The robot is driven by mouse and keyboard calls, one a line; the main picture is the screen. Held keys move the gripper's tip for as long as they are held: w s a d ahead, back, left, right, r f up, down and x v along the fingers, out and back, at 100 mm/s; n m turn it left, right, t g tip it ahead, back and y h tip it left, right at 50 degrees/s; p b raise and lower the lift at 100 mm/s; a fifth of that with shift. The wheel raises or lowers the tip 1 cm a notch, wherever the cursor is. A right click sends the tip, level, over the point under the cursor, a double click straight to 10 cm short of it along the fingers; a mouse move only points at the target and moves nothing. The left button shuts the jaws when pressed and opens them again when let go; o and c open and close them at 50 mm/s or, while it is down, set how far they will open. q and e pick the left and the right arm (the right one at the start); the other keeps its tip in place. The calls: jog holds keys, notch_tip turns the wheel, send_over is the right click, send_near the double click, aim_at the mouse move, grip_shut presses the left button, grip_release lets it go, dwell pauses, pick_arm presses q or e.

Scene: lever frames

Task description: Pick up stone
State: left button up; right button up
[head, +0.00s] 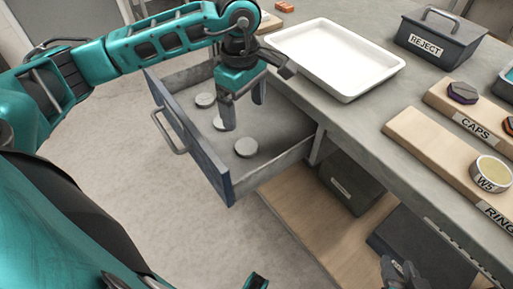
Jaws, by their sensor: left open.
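Three flat, round grey stones lie in the open drawer (215,173): one at the back left (205,100), one in the middle (219,125), and one nearer the front (246,147). My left gripper (243,115) is open and points down over the drawer, with nothing between its fingers. One finger partly covers the middle stone. I cannot tell how high the fingertips are above the stones. My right gripper (401,273) shows only partly at the bottom right edge, away from the drawer; its jaw state is unclear.
A white tray (335,90) stands on the grey bench beside the drawer. A dark REJECT box (437,45) and wooden CAPS and RING boards (425,140) stand to the right. Dark bins (352,190) sit on the shelf below. The drawer's front and sides surround the stones.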

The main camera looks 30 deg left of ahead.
pick_arm(q)
jog(key=b, duration=0.1)
send_over(247, 146)
jog(key=f, duration=0.7)
jog(key=shift+s+f, duration=0.4)
jog(key=f, duration=0.3)
jog(key=f+b, duration=0.1)
jog(key=f, duration=0.1)
jog(key=shift+w, duration=0.4)
jog(key=c, duration=1.2)
jog(key=shift+r, duration=0.1)
